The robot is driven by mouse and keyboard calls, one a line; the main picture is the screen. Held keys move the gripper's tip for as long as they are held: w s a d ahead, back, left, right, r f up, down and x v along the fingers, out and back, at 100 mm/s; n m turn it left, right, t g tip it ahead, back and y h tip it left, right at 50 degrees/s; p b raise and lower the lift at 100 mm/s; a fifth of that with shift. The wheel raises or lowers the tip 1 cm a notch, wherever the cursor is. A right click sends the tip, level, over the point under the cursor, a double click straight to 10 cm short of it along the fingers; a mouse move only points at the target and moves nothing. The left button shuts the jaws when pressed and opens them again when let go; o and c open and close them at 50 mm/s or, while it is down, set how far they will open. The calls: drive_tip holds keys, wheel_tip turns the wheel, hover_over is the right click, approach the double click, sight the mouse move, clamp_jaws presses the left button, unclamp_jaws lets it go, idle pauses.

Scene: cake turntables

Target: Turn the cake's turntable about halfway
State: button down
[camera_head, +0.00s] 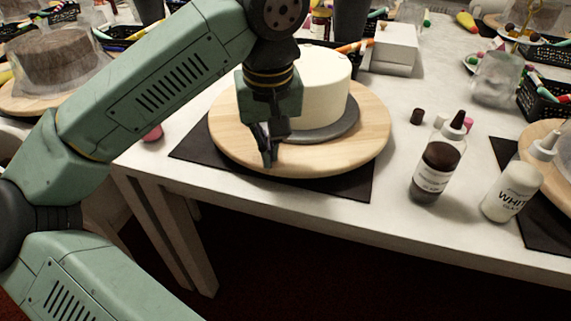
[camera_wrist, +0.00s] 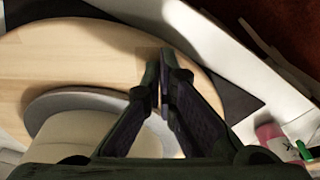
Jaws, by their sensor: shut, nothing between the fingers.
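A round light-wood turntable (camera_head: 372,138) sits on a dark mat on the white table. A plain white cake (camera_head: 326,88) stands on a grey round board (camera_head: 345,126) on top of it. My gripper (camera_head: 269,163) points down over the near-left part of the turntable, its fingers together and holding nothing. In the wrist view the fingertips (camera_wrist: 163,62) are over the wood (camera_wrist: 60,55) near the rim, with the grey board (camera_wrist: 70,97) and the cake (camera_wrist: 65,140) to the left. I cannot tell whether the fingertips touch the wood. My gripper hides the cake's left side.
A brown-filled bottle (camera_head: 438,165) and a white bottle (camera_head: 510,192) stand to the right. A white box (camera_head: 394,50) is behind the cake. The dark mat (camera_head: 345,187) shows along the near side, close to the table's front edge (camera_head: 300,208).

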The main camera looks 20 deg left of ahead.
sight(301, 163)
drive_tip(key=shift+w+d, duration=0.15)
drive_tip(key=shift+d, duration=1.2)
drive_tip(key=shift+w+d, duration=0.1)
drive_tip(key=shift+d, duration=1.25)
drive_tip(key=shift+r+p, duration=1)
drive_tip(key=shift+r, duration=0.4)
drive_tip(key=shift+r, duration=0.15)
wheel_tip(301, 163, up, 6)
drive_tip(key=p, duration=0.4)
drive_tip(key=shift+a+p, duration=0.1)
drive_tip(key=shift+p, duration=0.25)
